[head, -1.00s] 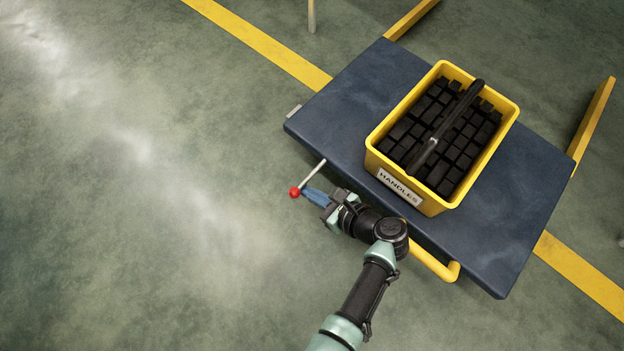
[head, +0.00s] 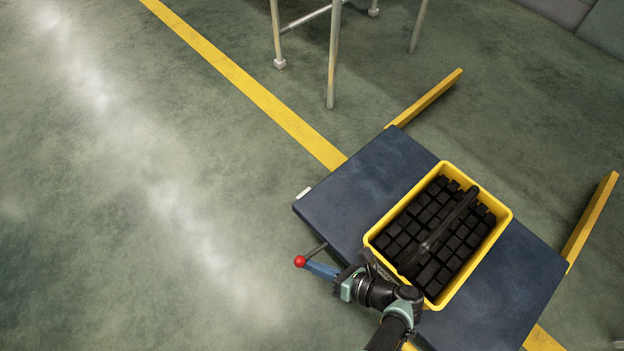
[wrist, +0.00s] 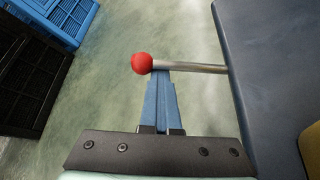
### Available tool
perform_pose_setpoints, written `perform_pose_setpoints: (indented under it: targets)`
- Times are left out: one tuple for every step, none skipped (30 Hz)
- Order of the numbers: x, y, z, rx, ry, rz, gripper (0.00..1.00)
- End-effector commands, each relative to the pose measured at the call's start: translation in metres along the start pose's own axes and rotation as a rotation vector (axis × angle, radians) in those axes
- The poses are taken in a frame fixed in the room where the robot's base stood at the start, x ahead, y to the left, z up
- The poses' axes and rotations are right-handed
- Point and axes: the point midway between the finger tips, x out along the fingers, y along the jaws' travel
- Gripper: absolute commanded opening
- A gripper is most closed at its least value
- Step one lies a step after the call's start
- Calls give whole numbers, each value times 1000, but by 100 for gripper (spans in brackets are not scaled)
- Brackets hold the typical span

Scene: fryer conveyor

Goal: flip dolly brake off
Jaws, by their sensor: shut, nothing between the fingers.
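The dolly (head: 335,200) is a dark blue platform on the floor. Its brake lever (head: 318,249) is a thin metal rod with a red ball knob (head: 300,261), sticking out from the platform's left edge. In the wrist view the rod (wrist: 190,67) runs sideways from the platform edge (wrist: 240,75) to the red knob (wrist: 142,63). My gripper (head: 310,267) has blue fingers, shut and empty. Its fingertips (wrist: 160,75) are at the rod just beside the knob; I cannot tell whether they touch it.
A yellow crate (head: 506,216) with black blocks and a dark handle-like bar stands on the dolly. Yellow bars (head: 425,97) extend behind it. Metal legs (head: 333,60) stand further back. Blue and black crates (wrist: 35,75) show at the wrist view's left. Floor left of the dolly is clear.

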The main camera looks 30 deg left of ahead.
Motion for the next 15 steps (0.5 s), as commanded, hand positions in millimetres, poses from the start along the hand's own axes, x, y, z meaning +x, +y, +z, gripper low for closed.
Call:
perform_pose_setpoints:
  targets:
    - [-2, 2, 3, -3, 0, 0, 0]
    - [-2, 2, 5, -4, -1, 0, 0]
    - [-4, 2, 6, -4, -1, 0, 0]
    - [-4, 2, 8, -5, -1, 0, 0]
    - [-5, 2, 9, -5, 0, 0, 0]
    - [-6, 2, 10, -5, 0, 0, 0]
    - [-6, 2, 11, -5, 0, -1, 0]
    - [-7, 2, 11, -5, 0, -1, 0]
    - [-7, 1, 12, -5, 0, -1, 0]
    - [-8, 1, 13, -6, 0, -1, 0]
    - [-8, 1, 14, -6, 0, -2, 0]
    - [-9, 0, 15, -7, 0, -2, 0]
    - [-9, 0, 15, -7, 0, -3, 0]
    - [-9, 0, 15, -7, 0, -3, 0]
    - [-9, 0, 16, -7, 0, -3, 0]
